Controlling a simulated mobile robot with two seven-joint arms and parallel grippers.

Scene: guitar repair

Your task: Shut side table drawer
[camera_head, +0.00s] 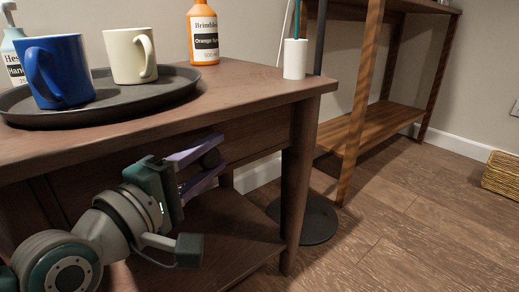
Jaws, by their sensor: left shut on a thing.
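The brown wooden side table (245,82) fills the left and middle of the head view. Its drawer front (256,137) shows just under the tabletop and looks about flush with the frame; whether a small gap is left I cannot tell. My left gripper (215,152) comes in from the lower left, with its purple fingers at the drawer front. It is shut on the drawer, at what looks like its handle, which the fingers mostly hide. My right gripper is not in view.
A dark round tray (175,88) on the tabletop holds a blue mug (70,75) and a cream mug (130,55). An orange bottle (203,35), another bottle (14,45) and a white cup (295,60) stand nearby. A lower shelf (235,225) lies below.

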